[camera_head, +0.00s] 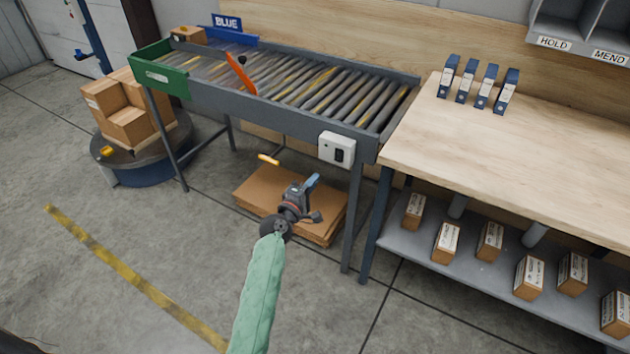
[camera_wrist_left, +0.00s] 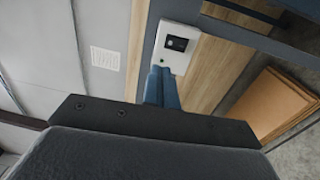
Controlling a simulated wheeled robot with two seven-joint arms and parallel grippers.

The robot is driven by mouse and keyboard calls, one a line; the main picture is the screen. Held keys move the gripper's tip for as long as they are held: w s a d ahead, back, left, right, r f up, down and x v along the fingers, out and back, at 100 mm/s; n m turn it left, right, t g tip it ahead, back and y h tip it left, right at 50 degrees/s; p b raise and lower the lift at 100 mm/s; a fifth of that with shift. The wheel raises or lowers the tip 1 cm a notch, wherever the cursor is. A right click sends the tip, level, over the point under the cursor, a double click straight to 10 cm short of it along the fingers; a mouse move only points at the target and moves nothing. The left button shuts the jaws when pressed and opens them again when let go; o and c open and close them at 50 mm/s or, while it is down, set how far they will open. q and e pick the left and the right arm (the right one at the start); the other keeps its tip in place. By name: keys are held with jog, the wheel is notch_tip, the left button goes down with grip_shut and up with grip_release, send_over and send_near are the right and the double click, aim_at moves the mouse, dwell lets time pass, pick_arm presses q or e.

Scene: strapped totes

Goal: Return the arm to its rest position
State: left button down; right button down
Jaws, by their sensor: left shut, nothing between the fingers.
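My left arm, in a pale green sleeve, reaches up from the bottom middle of the head view. My left gripper (camera_head: 312,182) is shut and empty, its blue fingers together. In the head view it shows in front of the flat cardboard stack on the floor under the roller conveyor. In the left wrist view the shut blue fingers (camera_wrist_left: 162,88) point toward the white control box (camera_wrist_left: 177,47) on the conveyor frame, apart from it as far as I can tell. My right gripper is in neither view.
The roller conveyor (camera_head: 225,85) and its leg stand close beyond the gripper. A wooden workbench (camera_head: 520,130) with a lower shelf of small boxes is at the right. Cardboard boxes (camera_head: 128,110) sit on a round blue base at the left. Floor at the lower left is clear.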

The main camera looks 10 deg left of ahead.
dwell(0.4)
pick_arm(q)
jog(key=s+d+f+m+g, duration=0.2)
jog(key=s+f+m+g, duration=0.3)
jog(key=f+m, duration=0.15)
jog(key=s+d+f+m+g, duration=0.3)
jog(key=s+f+m+g, duration=0.25)
jog(key=m, duration=0.25)
jog(key=s+a+f+g+y, duration=0.1)
jog(key=s+f, duration=0.4)
jog(key=s, duration=0.6)
jog(key=s+a+f+m+g+y, duration=0.1)
jog(key=s+f+g, duration=0.2)
jog(key=s+f, duration=0.3)
jog(key=s+f+m+g+y, duration=0.1)
jog(key=s+f, duration=0.5)
jog(key=s, duration=0.9)
jog(key=shift+s+a+f+g+y, duration=0.15)
jog(key=shift+s+a+g+y, duration=0.25)
jog(key=shift+g+y, duration=0.2)
